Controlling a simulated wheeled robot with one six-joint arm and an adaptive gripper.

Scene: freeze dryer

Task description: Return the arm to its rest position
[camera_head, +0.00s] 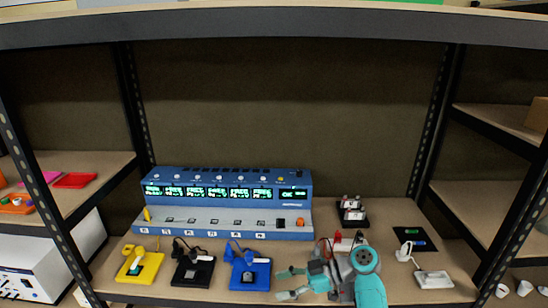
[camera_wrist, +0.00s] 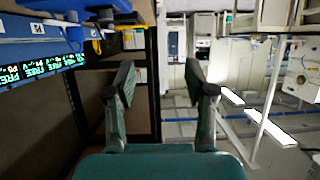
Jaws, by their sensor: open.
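My gripper (camera_head: 284,284) is low in front of the shelf's middle in the head view, its fingers pointing left. My teal and grey arm bends in from the bottom right. In the wrist view the two fingers of my gripper (camera_wrist: 160,78) stand wide apart with nothing between them. The gripper is open and empty, close to the right of a blue pad (camera_head: 250,274). I cannot tell how high it is above the shelf board.
A blue instrument (camera_head: 226,195) with lit displays stands behind. Yellow (camera_head: 139,266) and black (camera_head: 193,270) pads lie left. A dark rack (camera_head: 352,212), black mat (camera_head: 414,240) and white device (camera_head: 434,279) are right. Metal posts (camera_head: 135,110) and an upper shelf edge (camera_head: 270,27) frame the bay.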

